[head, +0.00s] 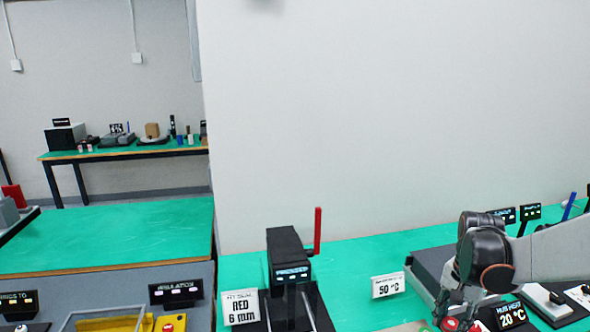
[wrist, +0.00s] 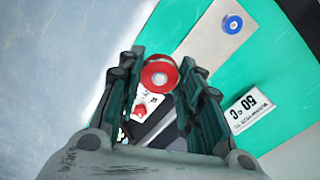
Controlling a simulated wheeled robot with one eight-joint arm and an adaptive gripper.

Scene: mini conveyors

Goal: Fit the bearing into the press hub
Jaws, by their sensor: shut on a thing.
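My gripper (wrist: 161,75) is shut on a red ring with a pale centre, which looks like the bearing (wrist: 160,63), held between the fingertips. In the head view my gripper (head: 458,308) is at the lower right, pointing down, with a red piece (head: 450,323) at its tip. The black press (head: 287,252) with a raised red lever (head: 317,230) stands to the left of my gripper. A card (head: 241,307) beside it reads "RED 6 mm". The hub in the press cannot be made out.
A hub heater display (head: 511,316) reads 20 °C, right of my gripper. A "50 °C" card (head: 388,286) stands on the green bench. A blue ring (wrist: 232,24) lies on a beige plate (wrist: 215,42). A white box with a red button (wrist: 140,110) is below the fingers.

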